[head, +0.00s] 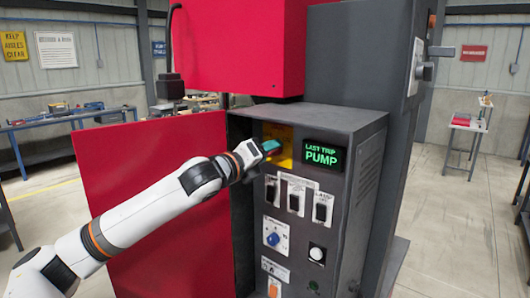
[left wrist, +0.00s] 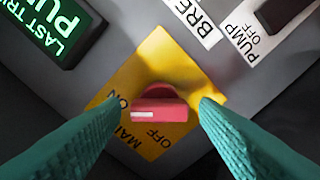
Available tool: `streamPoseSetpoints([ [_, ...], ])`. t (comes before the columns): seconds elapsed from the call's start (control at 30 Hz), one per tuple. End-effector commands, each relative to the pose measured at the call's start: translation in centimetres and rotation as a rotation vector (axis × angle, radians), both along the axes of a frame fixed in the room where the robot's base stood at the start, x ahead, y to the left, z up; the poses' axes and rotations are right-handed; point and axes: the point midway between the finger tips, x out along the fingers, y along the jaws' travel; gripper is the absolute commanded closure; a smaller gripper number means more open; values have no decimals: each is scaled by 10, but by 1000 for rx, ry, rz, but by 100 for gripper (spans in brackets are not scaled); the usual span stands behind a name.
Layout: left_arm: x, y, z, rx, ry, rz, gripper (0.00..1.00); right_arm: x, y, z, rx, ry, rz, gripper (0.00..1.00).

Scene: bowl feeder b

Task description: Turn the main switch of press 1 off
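The main switch (left wrist: 160,100) is a red handle on a yellow plate (left wrist: 180,60) lettered MAIN, ON and OFF. A white mark shows at the left part of the handle, on the side of the ON lettering. In the head view the yellow plate (head: 285,134) is partly hidden behind my left gripper (head: 271,147), and the handle cannot be made out. The teal fingers of my left gripper also show in the left wrist view (left wrist: 161,105). They are open, one on each side of the red handle, with a gap to it. My right gripper is not in view.
A green-lit LAST TRIP PUMP display (head: 323,155) sits right of the plate. A red panel (head: 150,190) stands behind my left arm.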

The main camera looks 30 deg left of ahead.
Motion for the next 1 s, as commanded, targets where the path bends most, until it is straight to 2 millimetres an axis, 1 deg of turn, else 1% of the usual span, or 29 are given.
streamPoseSetpoints([
  [0.03, 0, 0, 0, 0, 0, 0, 54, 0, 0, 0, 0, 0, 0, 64],
  [0.2, 0, 0, 0, 0, 0, 0, 81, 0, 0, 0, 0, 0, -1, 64],
  [0.23, 0, 0, 0, 0, 0, 0, 85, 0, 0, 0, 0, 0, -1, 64],
  [0.47, 0, 0, 0, -17, 3, 0, 85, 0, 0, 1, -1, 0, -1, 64],
  [0.67, 0, 0, 0, -94, 9, 1, 85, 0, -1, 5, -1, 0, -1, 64],
  [0.87, 0, 0, 0, -243, 22, 0, 85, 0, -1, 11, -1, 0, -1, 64],
  [1.0, 0, 0, 0, -374, 31, 1, 85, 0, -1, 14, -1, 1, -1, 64],
])
